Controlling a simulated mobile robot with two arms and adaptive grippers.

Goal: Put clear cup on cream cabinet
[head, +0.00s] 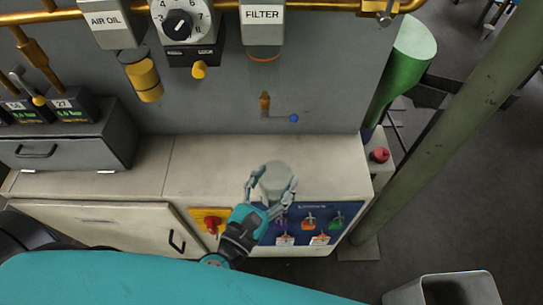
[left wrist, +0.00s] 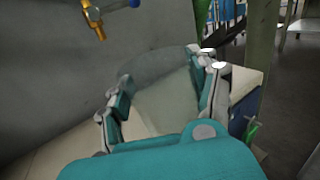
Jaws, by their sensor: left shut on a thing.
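The clear cup (head: 275,178) is see-through and greyish, and sits between the fingers of my left gripper (head: 271,185) in the head view. The left gripper is shut on it, and the cup also shows between the fingers in the left wrist view (left wrist: 164,95). The cream cabinet (head: 215,162) has a long pale top that runs along the grey wall. The cup appears over the right part of that top, near its front edge. I cannot tell whether its base touches the top. My right gripper is not in view.
A grey drawer box (head: 70,148) stands on the cabinet's left part. A blue panel with coloured switches (head: 310,222) is on the cabinet front. A small valve with a blue knob (head: 293,118) sticks out of the wall. A green post (head: 455,130) stands at the right. The top's middle is clear.

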